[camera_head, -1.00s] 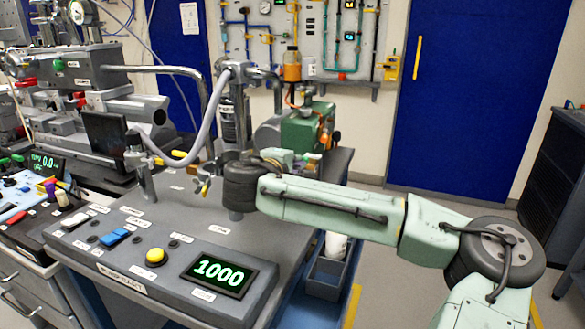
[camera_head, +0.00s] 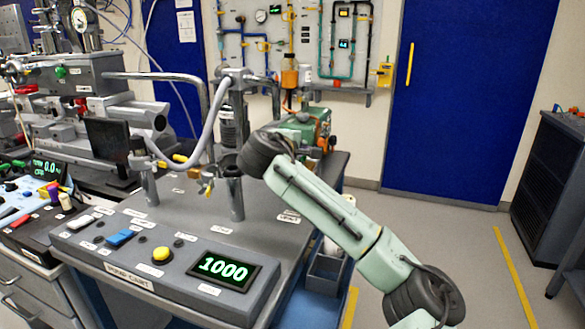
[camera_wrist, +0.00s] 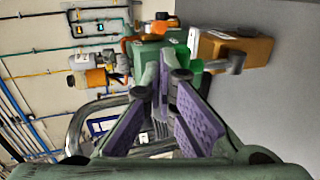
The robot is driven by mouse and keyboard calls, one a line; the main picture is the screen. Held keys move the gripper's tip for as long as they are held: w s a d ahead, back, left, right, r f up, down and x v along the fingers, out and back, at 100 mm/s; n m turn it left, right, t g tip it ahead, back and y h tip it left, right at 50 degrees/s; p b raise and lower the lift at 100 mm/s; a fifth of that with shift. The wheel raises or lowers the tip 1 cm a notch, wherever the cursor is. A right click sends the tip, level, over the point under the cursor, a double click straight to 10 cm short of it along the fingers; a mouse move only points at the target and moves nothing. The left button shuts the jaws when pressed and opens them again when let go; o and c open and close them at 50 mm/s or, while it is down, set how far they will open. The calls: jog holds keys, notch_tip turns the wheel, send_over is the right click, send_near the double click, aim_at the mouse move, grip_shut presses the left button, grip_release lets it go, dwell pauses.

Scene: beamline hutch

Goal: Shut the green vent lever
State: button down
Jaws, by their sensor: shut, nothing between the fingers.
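In the wrist view, my gripper (camera_wrist: 172,82) is shut and empty, its purple-padded fingers meeting at the tips. A bright green piece (camera_wrist: 195,68) shows just right of the fingertips, beside a brown box-shaped part with a grey fitting. It may be the green vent lever, but its full shape is partly hidden and I cannot tell whether the fingers touch it. A green pump body (camera_wrist: 150,52) lies behind the tips. In the head view, my dark wrist joint hides the gripper, and no green lever shows clearly at the pump (camera_head: 308,128).
The pump cart (camera_head: 150,292) carries a 1000 display (camera_head: 223,268), a yellow button (camera_head: 161,254) and a blue switch (camera_head: 119,238). A bent metal pipe (camera_head: 205,118) and upright posts stand close left of my arm.

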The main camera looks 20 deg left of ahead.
jog(key=shift+w+r+p, duration=0.15)
jog(key=shift+w+p, duration=0.15)
jog(key=shift+w, duration=1.05)
dwell(0.4)
